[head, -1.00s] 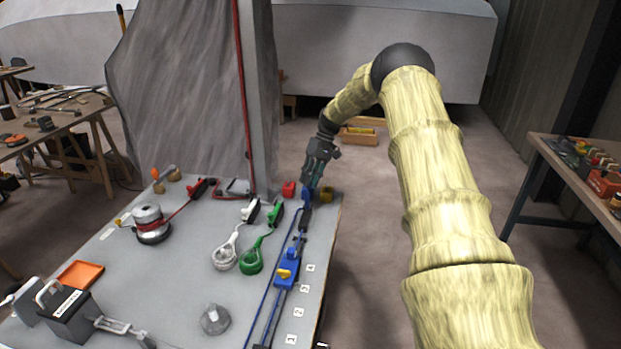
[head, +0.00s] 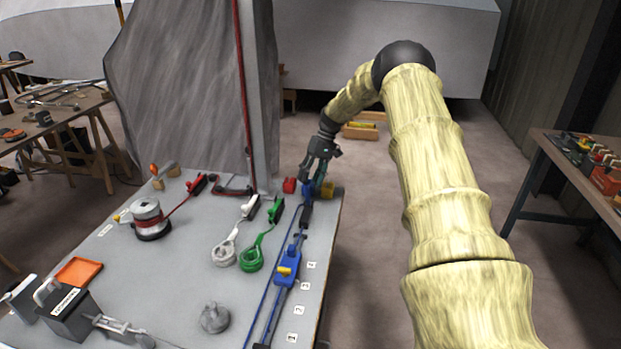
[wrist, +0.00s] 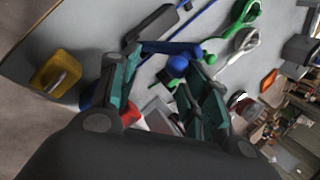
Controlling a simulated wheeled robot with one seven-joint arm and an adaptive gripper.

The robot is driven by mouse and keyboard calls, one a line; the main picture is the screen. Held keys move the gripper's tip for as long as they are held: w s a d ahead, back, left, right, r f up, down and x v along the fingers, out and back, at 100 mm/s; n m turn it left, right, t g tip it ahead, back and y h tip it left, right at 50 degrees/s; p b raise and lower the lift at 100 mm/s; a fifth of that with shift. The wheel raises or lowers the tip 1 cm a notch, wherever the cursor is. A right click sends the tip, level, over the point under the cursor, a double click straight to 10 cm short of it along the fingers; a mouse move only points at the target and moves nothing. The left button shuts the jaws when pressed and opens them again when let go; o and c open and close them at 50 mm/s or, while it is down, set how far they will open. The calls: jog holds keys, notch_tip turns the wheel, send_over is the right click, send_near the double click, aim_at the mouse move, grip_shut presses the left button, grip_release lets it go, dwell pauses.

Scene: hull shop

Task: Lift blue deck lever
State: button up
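The blue deck lever (head: 306,188) is at the far right corner of the grey bench, beyond a black fitting on the blue line. In the wrist view its blue bar and rounded knob (wrist: 178,67) show between and just past my fingertips. My gripper (head: 315,178) is above this corner, pointing down. In the wrist view my gripper (wrist: 165,90) is open, its teal fingers spread either side of the knob. I see no clear grip on the lever; contact is hard to tell. The fingers partly hide the lever in the head view.
Close by are a red block (head: 289,185) and a yellow block (wrist: 57,73). Green (head: 276,211) and white (head: 249,207) levers stand to the left. A blue slider (head: 288,267) with a yellow knob sits on the nearer track. Open floor lies right of the bench.

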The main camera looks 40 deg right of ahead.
jog(key=v, duration=1.2)
jog(key=shift+d+f, duration=0.1)
